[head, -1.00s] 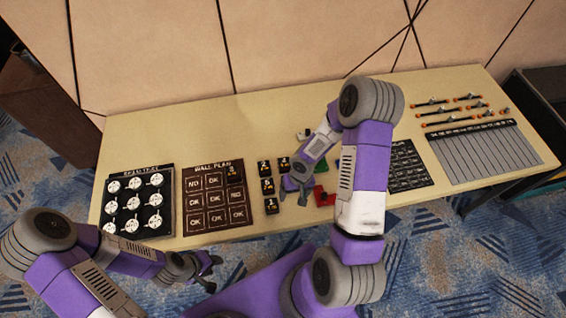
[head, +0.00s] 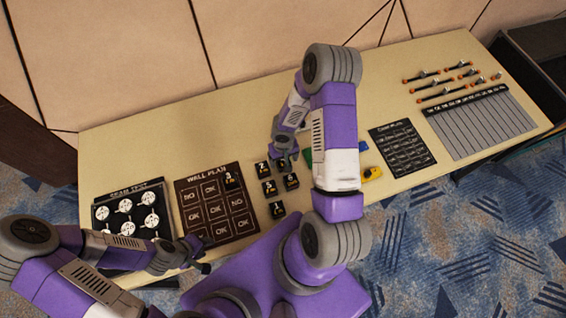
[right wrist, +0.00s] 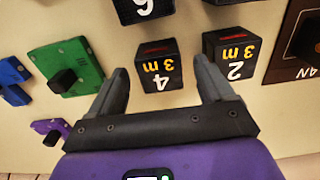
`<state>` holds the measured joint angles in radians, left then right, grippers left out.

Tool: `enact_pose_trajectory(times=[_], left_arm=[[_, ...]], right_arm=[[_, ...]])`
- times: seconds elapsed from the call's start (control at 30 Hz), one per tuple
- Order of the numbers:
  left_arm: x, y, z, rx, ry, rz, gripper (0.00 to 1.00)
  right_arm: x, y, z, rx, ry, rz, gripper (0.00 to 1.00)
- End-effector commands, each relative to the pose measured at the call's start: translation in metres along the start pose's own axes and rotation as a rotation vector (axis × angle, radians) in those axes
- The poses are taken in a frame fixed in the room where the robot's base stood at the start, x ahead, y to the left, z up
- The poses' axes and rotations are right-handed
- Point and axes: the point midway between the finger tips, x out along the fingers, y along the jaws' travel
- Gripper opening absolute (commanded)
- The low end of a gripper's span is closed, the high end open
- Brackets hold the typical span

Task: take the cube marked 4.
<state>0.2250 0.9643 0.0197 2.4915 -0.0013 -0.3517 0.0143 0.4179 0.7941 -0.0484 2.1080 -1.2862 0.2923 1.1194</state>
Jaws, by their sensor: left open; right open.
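The black cube marked 4 (right wrist: 160,62) lies on the table, centred between my right gripper's fingers (right wrist: 160,72) in the right wrist view. I cannot tell how far the fingers reach down beside it. In the head view my right gripper (head: 284,153) is at the far side of the cube group, partly covering the 4 cube (head: 283,165). My right gripper is open and empty. The cube marked 2 (right wrist: 232,58) is close beside one finger. My left gripper (head: 206,256) is open and empty by the table's front edge.
Cubes 5 (head: 270,187), 6 (head: 291,182) and 1 (head: 277,210) lie nearby. Cube 3 (head: 230,180) is on the wall plan board (head: 218,222). A green piece (right wrist: 66,66) and a purple piece (right wrist: 52,128) lie beside the gripper. The table's back left is clear.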

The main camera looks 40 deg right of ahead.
Motion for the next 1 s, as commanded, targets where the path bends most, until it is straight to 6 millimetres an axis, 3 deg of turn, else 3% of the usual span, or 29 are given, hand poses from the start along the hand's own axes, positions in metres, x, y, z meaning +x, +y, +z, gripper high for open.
enact_pose_trajectory(times=[0.13, 0.4, 0.77, 1.0], left_arm=[[0.005, -0.002, -0.001, 0.0, 0.001, 0.0, 0.43], [0.005, -0.002, -0.001, 0.0, 0.001, 0.0, 0.43], [0.005, -0.002, -0.001, 0.0, 0.001, 0.0, 0.43], [0.004, -0.002, -0.001, 0.0, 0.001, 0.0, 0.43]], right_arm=[[0.018, 0.0, 0.0, 0.0, 0.0, -0.001, 0.81], [0.02, 0.0, 0.0, 0.0, 0.001, -0.001, 0.81], [0.02, 0.0, 0.0, 0.0, 0.001, -0.001, 0.26], [0.018, 0.0, 0.0, 0.0, 0.001, -0.001, 0.24]])
